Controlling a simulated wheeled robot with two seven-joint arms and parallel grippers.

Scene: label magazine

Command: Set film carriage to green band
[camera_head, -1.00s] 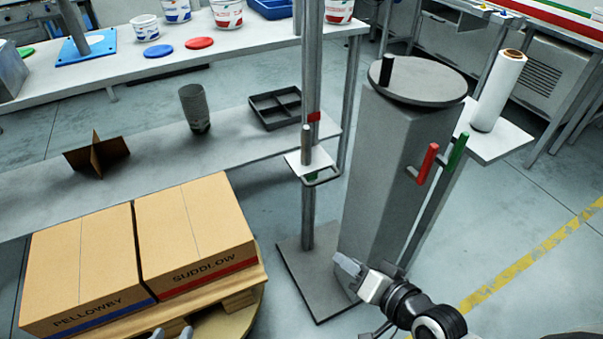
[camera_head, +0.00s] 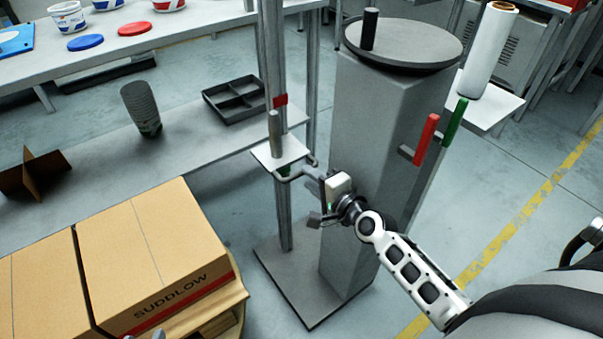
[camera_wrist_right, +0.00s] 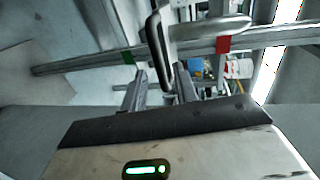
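The film carriage (camera_head: 279,152) is a small white plate with a grey upright peg and a looped grey handle (camera_head: 297,174), on a grey mast (camera_head: 271,55). A red band (camera_head: 281,100) is on the mast above the plate. The green band (camera_head: 285,170) shows just below the plate, partly hidden. My right gripper (camera_head: 322,196) is at the handle. In the right wrist view its open fingers (camera_wrist_right: 160,88) stand either side of the handle bar (camera_wrist_right: 154,40); contact is unclear. The carriage sits between the red and green bands there. My left gripper's tips (camera_head: 145,336) show apart at the bottom edge.
A grey pillar with a round top (camera_head: 404,42) stands right of the mast, with red (camera_head: 426,138) and green (camera_head: 455,123) grips. Cartons (camera_head: 150,255) are at lower left. A shelf with a divided tray (camera_head: 236,112) lies behind.

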